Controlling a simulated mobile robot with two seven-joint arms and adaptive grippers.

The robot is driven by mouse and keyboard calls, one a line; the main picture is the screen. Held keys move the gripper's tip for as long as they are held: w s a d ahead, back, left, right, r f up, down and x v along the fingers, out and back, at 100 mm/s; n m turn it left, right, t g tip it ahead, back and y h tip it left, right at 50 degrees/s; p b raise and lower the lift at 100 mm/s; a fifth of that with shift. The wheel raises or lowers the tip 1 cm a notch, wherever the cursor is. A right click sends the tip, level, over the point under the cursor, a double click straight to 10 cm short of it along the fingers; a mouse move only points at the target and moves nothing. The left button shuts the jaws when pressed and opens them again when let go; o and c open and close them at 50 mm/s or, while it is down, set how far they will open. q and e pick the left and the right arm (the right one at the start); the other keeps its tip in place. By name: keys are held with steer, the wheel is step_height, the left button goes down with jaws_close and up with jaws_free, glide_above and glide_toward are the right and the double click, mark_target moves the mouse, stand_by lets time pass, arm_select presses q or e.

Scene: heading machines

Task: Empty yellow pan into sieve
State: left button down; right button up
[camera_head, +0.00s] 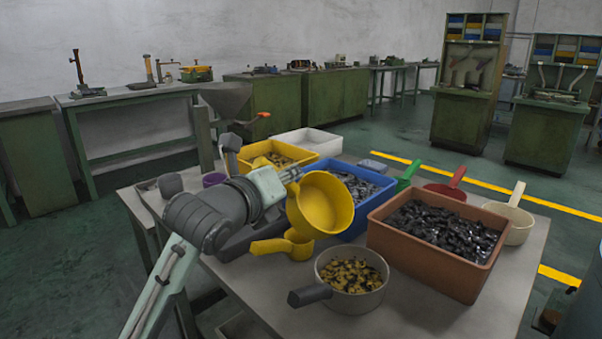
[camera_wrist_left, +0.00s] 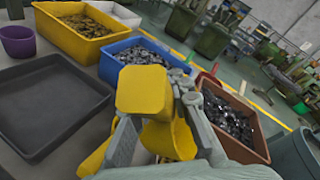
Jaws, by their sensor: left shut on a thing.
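The yellow pan (camera_head: 322,204) is held in the air above the table in the head view. It is tipped on its side, and its open inside faces the camera and looks empty. My left gripper (camera_head: 291,178) is shut on it; the arm partly hides the grip. In the left wrist view a yellow block-like part (camera_wrist_left: 144,90) sits between the fingers. A round grey pan with a dark handle (camera_head: 340,292), likely the sieve, stands at the table's front with yellow and black bits in it. Its mesh cannot be made out. My right gripper is not in view.
A smaller yellow scoop (camera_head: 285,247) lies below the held pan. A brown bin (camera_head: 425,262) of dark parts, a blue bin (camera_head: 352,231) and a yellow bin (camera_head: 247,165) stand nearby. Green, red and cream pans (camera_head: 515,222) line the back right. A dark tray (camera_wrist_left: 45,105) lies left.

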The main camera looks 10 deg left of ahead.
arm_select(q)
steer(key=a+f+n+g, duration=0.1)
steer(key=n, duration=0.1)
steer(key=w+f+n+g+h, duration=0.1)
steer(key=w+a+f+n+g, duration=0.1)
steer(key=n, duration=0.1)
steer(key=shift+a+f+n+h, duration=0.25)
steer(key=shift+a+n+h, duration=0.05)
steer(key=shift+a+h, duration=0.1)
stand_by(0.5)
